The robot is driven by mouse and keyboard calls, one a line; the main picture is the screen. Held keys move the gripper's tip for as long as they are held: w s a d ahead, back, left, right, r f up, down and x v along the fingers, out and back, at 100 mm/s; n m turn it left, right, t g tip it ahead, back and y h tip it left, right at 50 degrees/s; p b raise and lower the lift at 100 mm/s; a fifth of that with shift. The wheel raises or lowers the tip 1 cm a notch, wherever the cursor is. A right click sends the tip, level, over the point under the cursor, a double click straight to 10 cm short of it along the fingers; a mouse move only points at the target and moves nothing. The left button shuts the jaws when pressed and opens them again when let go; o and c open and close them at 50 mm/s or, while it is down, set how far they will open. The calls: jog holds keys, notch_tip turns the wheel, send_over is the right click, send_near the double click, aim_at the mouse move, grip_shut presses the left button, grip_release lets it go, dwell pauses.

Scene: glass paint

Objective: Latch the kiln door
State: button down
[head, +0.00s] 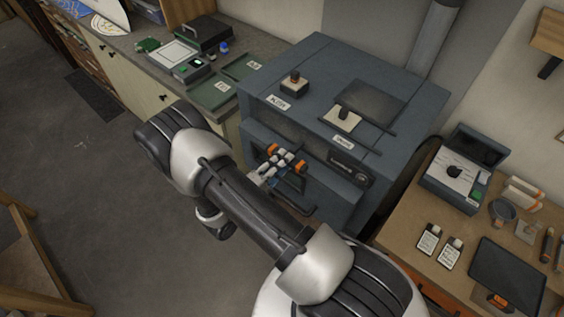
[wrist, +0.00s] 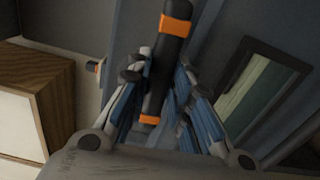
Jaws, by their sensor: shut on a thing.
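The kiln (head: 310,95) is a large blue-grey box in the middle of the head view. Its front, with the door, is partly hidden by my arm, and I cannot tell whether the door sits flush or whether the latch is engaged. A black handle with orange bands (head: 301,166) is at the kiln's front; it also shows in the wrist view (wrist: 164,75), lying between the fingers. My gripper (head: 281,160) is shut on this handle, with fingers on both sides of it in the wrist view (wrist: 158,95).
A knob (head: 294,79) and a small plate with a black switch (head: 343,114) are on the kiln top. A wooden table (head: 395,235) with a control box (head: 455,175) stands close on the right. A grey counter (head: 262,62) with green trays is behind left.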

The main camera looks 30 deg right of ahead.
jog(key=shift+n+b, duration=1.65)
jog(key=shift+n, duration=6.75)
jog(key=c, duration=1.4)
grip_release()
jog(key=shift+c, duration=0.2)
jog(key=v, duration=1.2)
